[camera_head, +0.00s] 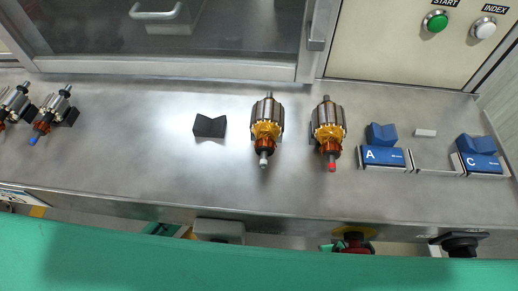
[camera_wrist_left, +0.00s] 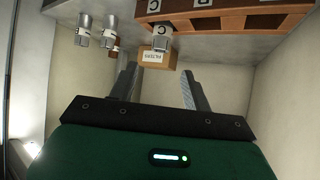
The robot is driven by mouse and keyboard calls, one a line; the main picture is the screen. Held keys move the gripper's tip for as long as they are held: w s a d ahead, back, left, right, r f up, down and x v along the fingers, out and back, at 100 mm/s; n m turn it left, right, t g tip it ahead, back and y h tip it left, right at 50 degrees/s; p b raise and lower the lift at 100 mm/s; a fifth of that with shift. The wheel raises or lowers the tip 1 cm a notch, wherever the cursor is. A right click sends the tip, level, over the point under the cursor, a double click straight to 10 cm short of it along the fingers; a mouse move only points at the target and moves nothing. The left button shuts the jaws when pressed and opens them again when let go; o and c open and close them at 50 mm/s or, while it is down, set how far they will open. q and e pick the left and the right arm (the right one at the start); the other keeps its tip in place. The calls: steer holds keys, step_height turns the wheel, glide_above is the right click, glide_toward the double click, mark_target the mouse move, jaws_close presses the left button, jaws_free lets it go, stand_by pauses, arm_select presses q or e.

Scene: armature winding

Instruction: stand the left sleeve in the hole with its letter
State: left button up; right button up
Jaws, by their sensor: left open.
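In the left wrist view, two grey cylindrical sleeves stand at the upper left: the leftmost sleeve (camera_wrist_left: 83,31) and a second sleeve (camera_wrist_left: 109,33) close beside it. Any letters on them are too small to read. A third grey piece (camera_wrist_left: 160,43) is by the orange-brown wooden rack (camera_wrist_left: 225,21), just under a white C label. The rack carries letter labels along its top and is cut off by the frame edge. My left gripper (camera_wrist_left: 161,78) is open, with nothing visible between its fingers, apart from the sleeves and rack. My right gripper is in neither view.
In the head view, armatures (camera_head: 267,125) (camera_head: 328,131) lie on the metal bench (camera_head: 130,150), with a black V-block (camera_head: 210,126) and blue blocks marked A (camera_head: 384,157) and C (camera_head: 481,163). Bare bench lies left of the V-block.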

arm_select(q)
steer(key=shift+s+a+r, duration=0.1)
steer(key=shift+s+a, duration=0.05)
steer(key=shift+s, duration=0.1)
steer(key=s+a+f+n+g+y, duration=0.1)
steer(key=s+a+f+g+y, duration=0.1)
steer(key=s+a+f, duration=0.3)
steer(key=s+a+f+n+g+y, duration=0.1)
steer(key=s+a+f, duration=0.4)
steer(key=s, duration=0.6)
steer(key=s+a+f+n+g+y, duration=0.2)
steer(key=s+a+f, duration=0.3)
steer(key=s, duration=0.4)
steer(key=shift+a+f+n+g+y, duration=0.2)
steer(key=shift+a+n+g+y, duration=0.15)
steer(key=shift+a+g, duration=0.45)
steer(key=shift+d, duration=0.15)
steer(key=shift+s, duration=0.15)
